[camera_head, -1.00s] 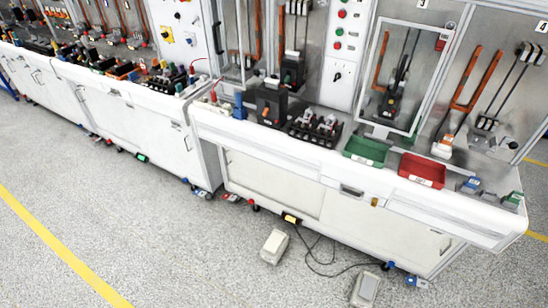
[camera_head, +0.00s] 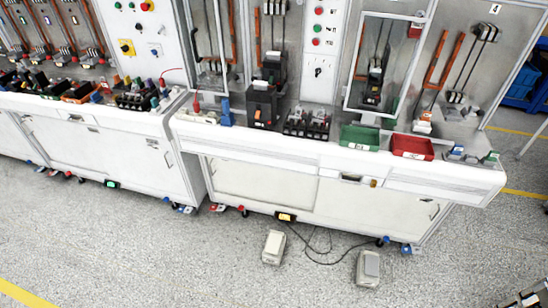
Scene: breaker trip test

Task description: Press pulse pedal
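Two pedals lie on the speckled floor in front of the right-hand test bench. The left pedal (camera_head: 273,247) is beige and box-shaped. The right pedal (camera_head: 368,268) is grey-white with a darker grey frame, and a dark cable runs from its side toward the bench. I cannot tell from the view which of them is the pulse pedal. Neither of my grippers is in view.
The white bench (camera_head: 300,190) stands behind the pedals, with a green bin (camera_head: 360,137), a red bin (camera_head: 412,147) and black breakers (camera_head: 262,104) on top. A dark cable (camera_head: 322,252) lies on the floor between the pedals. The floor in front is clear.

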